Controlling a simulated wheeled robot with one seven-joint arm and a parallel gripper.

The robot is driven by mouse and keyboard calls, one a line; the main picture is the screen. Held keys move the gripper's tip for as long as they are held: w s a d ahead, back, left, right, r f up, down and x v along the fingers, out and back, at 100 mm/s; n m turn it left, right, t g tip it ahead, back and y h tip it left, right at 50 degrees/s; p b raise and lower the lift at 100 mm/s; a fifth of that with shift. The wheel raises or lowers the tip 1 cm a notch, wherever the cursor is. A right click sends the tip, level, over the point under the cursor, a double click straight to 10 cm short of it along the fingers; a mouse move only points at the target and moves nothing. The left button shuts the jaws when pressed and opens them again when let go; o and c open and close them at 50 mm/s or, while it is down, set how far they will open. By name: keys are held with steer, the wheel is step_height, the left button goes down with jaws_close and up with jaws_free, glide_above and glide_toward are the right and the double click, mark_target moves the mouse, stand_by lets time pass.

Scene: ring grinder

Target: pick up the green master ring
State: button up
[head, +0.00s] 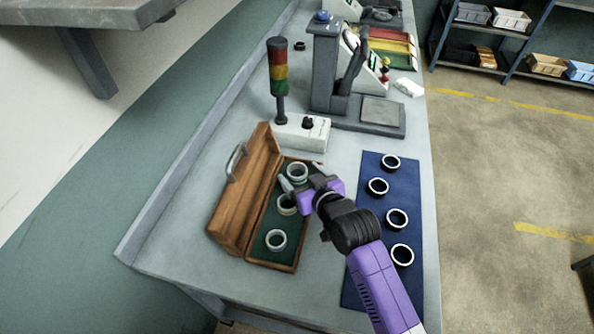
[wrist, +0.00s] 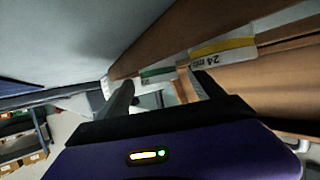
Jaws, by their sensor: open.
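Three pale metallic rings stand in the open wooden case: a far ring (head: 297,172), a middle ring (head: 286,207) and a near ring (head: 276,240). Their colour marks are too small to tell, so I cannot say which is the green master ring. My gripper (head: 297,189) is open, its fingers over the case near the far and middle rings; it partly covers the middle ring. In the wrist view, my gripper (wrist: 165,90) shows apart fingers with no ring clearly between them. A green-striped label (wrist: 158,72) and a yellow-striped "24 mm" label (wrist: 222,48) show beyond the fingertips.
The wooden case (head: 231,200) has its lid raised on the left. A blue mat (head: 376,225) with several dark-sided rings lies right of it. A stack light (head: 278,75), a white control box (head: 302,136) and a grey bench device (head: 355,108) stand behind.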

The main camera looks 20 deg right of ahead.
steer(key=shift+w+f, duration=0.25)
steer(key=shift+w, duration=0.3)
steer(key=shift+c, duration=0.5)
steer(key=c, duration=1.5)
steer(key=shift+c, duration=0.2)
steer(key=shift+r, duration=0.15)
